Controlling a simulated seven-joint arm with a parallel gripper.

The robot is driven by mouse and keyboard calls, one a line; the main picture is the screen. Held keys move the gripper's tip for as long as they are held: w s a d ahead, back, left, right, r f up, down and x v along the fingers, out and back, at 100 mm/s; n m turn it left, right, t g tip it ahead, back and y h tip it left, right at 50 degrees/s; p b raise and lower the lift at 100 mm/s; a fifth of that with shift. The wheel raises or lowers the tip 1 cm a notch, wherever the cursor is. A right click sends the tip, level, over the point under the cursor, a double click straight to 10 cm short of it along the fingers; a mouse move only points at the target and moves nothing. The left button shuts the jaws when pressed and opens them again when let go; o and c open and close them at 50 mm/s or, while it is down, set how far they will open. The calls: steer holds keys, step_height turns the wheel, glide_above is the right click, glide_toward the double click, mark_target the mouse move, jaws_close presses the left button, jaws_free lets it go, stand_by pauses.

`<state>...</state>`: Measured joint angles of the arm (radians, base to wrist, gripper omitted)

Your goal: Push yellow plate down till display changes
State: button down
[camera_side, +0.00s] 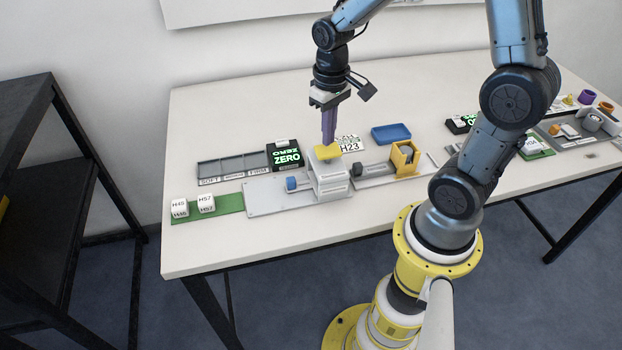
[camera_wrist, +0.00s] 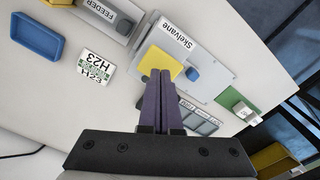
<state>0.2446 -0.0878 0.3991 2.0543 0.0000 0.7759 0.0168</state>
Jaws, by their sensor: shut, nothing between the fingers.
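The yellow plate (camera_side: 327,152) sits on top of a white block-shaped device (camera_side: 330,180) on the table. My gripper (camera_side: 328,141) points down with its purple fingers closed together, tips at or just above the plate's back part; I cannot tell whether they touch. In the wrist view the shut fingers (camera_wrist: 164,76) overlap the near part of the yellow plate (camera_wrist: 158,62). The black display (camera_side: 285,155) stands left of the device and reads "ZERO" in green.
A grey compartment tray (camera_side: 233,168) lies left of the display. A green mat (camera_side: 230,203) carries white labelled blocks. A card marked H23 (camera_side: 349,144), a blue tray (camera_side: 391,132) and a yellow holder (camera_side: 405,157) stand to the right. The table front is clear.

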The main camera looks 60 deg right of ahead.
steer(key=shift+f, duration=1.45)
stand_by(0.6)
step_height(320, 180, up, 9)
stand_by(1.2)
steer(key=shift+a+r, duration=0.1)
steer(key=s+a+r+n+t, duration=0.1)
steer(key=s+a+r+t, duration=0.1)
steer(key=s, duration=0.4)
steer(key=s+a+r+n+t, duration=0.2)
steer(key=s+a+r+t, duration=0.1)
steer(key=s+a+r, duration=0.1)
steer(key=shift+s+a+r+t, duration=0.3)
steer(key=shift+s+a, duration=0.15)
steer(key=shift+s, duration=0.5)
